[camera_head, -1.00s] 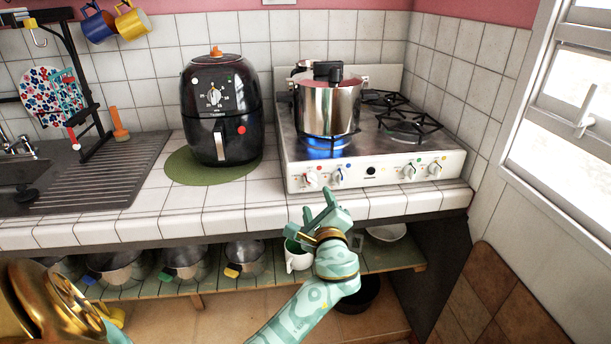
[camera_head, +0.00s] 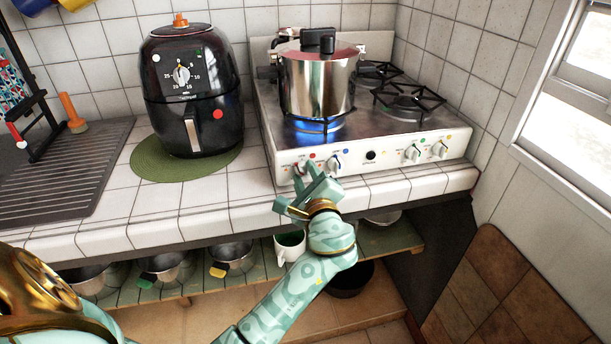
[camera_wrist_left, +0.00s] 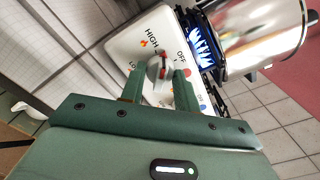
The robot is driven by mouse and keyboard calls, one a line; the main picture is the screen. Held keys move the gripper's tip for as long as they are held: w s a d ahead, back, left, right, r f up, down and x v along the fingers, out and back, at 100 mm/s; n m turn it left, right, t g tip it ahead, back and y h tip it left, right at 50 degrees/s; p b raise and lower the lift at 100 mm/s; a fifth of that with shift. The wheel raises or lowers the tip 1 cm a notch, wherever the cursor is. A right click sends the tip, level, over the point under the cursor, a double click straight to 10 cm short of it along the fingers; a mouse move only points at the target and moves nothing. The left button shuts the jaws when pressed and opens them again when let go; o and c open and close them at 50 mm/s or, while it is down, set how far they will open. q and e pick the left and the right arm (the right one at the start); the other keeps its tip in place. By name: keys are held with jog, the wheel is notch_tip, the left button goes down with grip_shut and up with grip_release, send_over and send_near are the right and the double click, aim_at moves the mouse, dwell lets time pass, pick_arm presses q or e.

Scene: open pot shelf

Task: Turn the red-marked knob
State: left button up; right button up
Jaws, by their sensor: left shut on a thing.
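The red-marked knob (camera_wrist_left: 158,68) is at the left end of the stove's white front panel (camera_head: 376,165), beside a red dot. In the left wrist view it sits between the two green fingers of my left gripper (camera_wrist_left: 158,84), which are shut on it. In the head view my left gripper (camera_head: 309,172) reaches the panel and covers much of the knob. The wrist view shows HIGH and OFF labels around the knob. A blue flame (camera_head: 316,125) burns under the steel pot (camera_head: 318,88). My right gripper is out of view.
A blue-marked knob (camera_head: 334,164) is close on the right, and two more knobs are farther along the panel. A black air fryer (camera_head: 190,95) stands left on a green mat (camera_head: 152,165). A shelf with pans and a cup (camera_head: 288,246) is below the counter.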

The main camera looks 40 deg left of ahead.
pick_arm(q)
jog(key=c, duration=0.3)
jog(key=shift+n, duration=1.1)
jog(key=n, duration=0.2)
jog(key=shift+f+n+b, duration=0.15)
jog(key=shift+n+b, duration=0.15)
jog(key=shift+n, duration=0.4)
jog(key=o, duration=1)
jog(key=shift+c, duration=0.2)
